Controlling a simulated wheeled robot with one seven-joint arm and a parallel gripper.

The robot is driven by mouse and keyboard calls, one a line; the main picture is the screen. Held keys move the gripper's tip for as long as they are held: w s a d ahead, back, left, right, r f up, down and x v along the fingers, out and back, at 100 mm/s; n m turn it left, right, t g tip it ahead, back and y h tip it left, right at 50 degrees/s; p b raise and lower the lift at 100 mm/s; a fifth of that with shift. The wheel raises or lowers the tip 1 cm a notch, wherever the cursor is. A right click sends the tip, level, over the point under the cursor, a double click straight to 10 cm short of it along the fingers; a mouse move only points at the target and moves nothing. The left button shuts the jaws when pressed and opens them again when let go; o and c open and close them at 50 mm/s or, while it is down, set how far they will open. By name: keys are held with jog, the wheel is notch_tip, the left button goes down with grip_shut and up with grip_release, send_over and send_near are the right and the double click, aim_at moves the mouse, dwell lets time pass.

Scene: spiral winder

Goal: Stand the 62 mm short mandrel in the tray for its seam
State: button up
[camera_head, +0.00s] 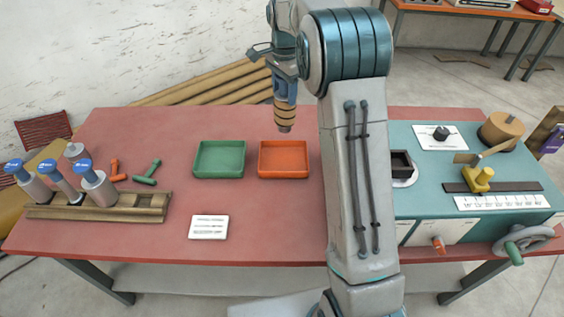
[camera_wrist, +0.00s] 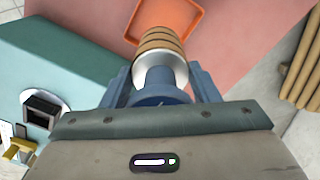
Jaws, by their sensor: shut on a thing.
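My gripper (camera_head: 285,92) is shut on a mandrel (camera_head: 285,114) above the table's back edge, with the mandrel hanging down upright. In the wrist view the mandrel (camera_wrist: 160,66) shows a blue cap between my fingers, a silver body and a brown banded tube around its far part. Its size mark cannot be read. The orange tray (camera_head: 283,160) and the green tray (camera_head: 219,159) look empty and stand side by side on the red table. The held mandrel is in the air, apart from both. Part of the orange tray (camera_wrist: 166,16) shows beyond it in the wrist view.
A wooden rack (camera_head: 98,208) with several blue-capped mandrels stands at the left. An orange handled tool (camera_head: 117,172) and a green one (camera_head: 147,172) lie near it. A white card (camera_head: 208,227) lies in front. The teal winder bench (camera_head: 450,215) is at the right.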

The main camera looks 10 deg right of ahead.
aim_at(283, 106)
jog(key=f+b, duration=0.3)
jog(key=f, duration=0.1)
jog(key=shift+w, duration=0.3)
jog(key=shift+f+b, duration=0.9)
jog(key=shift+f, duration=0.05)
notch_tip(283, 106, down, 10)
jog(key=p, duration=0.1)
jog(key=o, duration=1.6)
jog(key=shift+o, duration=0.2)
